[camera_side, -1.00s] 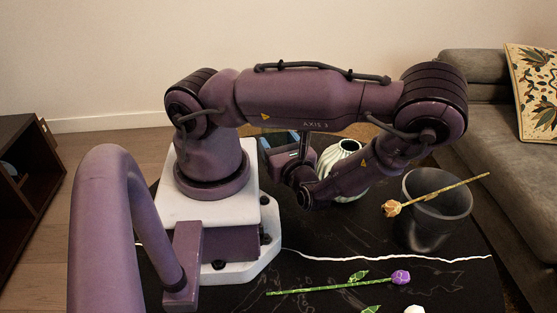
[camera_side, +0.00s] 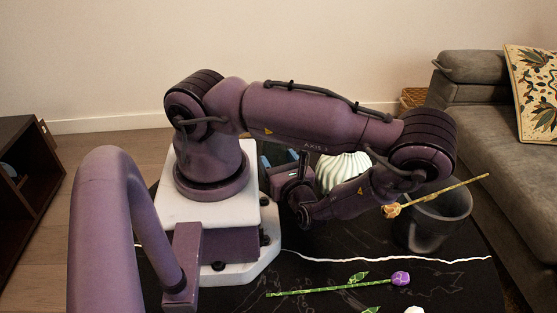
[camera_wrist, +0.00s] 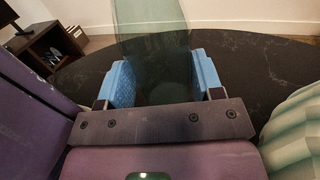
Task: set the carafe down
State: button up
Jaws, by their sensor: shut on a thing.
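The carafe (camera_wrist: 155,45) is dark, see-through glass and stands between the two blue finger pads in the wrist view. My gripper (camera_wrist: 163,82) is shut on it. In the side view my gripper (camera_side: 278,160) is low behind my own arm links, beside my base, and the carafe is mostly hidden there. The carafe's lower end is hidden, so I cannot tell whether it touches the black tabletop (camera_wrist: 258,72).
A white ribbed vase (camera_side: 343,170) stands close by my gripper; it also shows in the wrist view (camera_wrist: 295,130). A dark bucket (camera_side: 440,222) with a yellow rose (camera_side: 445,188) across it stands right. A purple rose (camera_side: 335,288) lies in front.

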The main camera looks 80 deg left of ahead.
jog(key=shift+f, duration=0.35)
jog(key=o, duration=1.5)
jog(key=shift+f, duration=0.1)
jog(key=shift+c, duration=0.2)
jog(key=shift+r, duration=0.2)
jog(key=shift+w+d+r, duration=0.1)
jog(key=shift+d+r, duration=0.1)
jog(key=shift+d, duration=0.05)
jog(key=v, duration=1.2)
jog(key=shift+d+r, duration=0.2)
